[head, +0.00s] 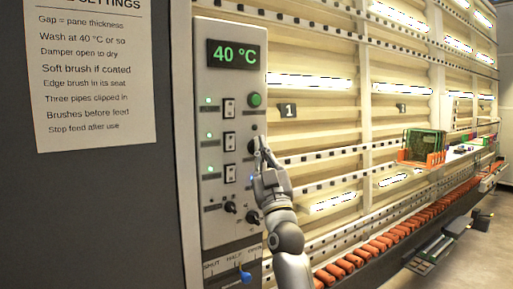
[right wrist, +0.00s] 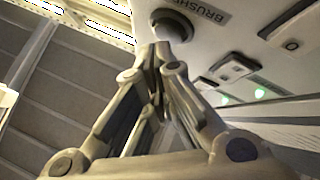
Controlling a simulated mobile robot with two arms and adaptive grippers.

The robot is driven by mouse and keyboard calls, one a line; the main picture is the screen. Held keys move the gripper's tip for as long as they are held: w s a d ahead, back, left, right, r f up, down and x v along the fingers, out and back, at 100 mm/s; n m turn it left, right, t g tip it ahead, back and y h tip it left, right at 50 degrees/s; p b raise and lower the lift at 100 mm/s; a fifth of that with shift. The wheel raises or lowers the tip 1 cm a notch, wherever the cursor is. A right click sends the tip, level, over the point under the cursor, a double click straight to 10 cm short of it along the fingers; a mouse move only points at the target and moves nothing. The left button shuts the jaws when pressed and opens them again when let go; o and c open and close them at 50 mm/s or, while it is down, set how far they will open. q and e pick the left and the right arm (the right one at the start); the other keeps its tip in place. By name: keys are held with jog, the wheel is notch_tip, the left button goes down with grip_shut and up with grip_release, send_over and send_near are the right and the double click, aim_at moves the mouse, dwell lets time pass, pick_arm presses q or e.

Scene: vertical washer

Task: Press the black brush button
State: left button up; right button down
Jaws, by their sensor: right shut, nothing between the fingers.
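The black brush button (head: 252,147) is a round knob on the grey control panel (head: 222,80), partly hidden behind my right gripper. In the right wrist view the closed fingertips (right wrist: 153,53) overlap the button's lower edge. I cannot tell whether they touch it. My left gripper is not in view.
A green button (head: 255,99) sits above the black one. Several rocker switches (head: 229,142) with lit green lamps are to the left, with small knobs below. A blue-handled lever (head: 245,275) is at the bottom. A row of orange rollers (head: 385,243) runs along the right.

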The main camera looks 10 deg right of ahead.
jog(key=shift+s+d, duration=0.15)
jog(key=shift+s, duration=0.2)
jog(key=s, duration=0.1)
jog(key=s+d, duration=0.1)
jog(key=s, duration=0.1)
jog(key=s+p, duration=0.1)
jog(key=shift+s+d, duration=0.3)
jog(key=shift+d, duration=0.05)
dwell(0.5)
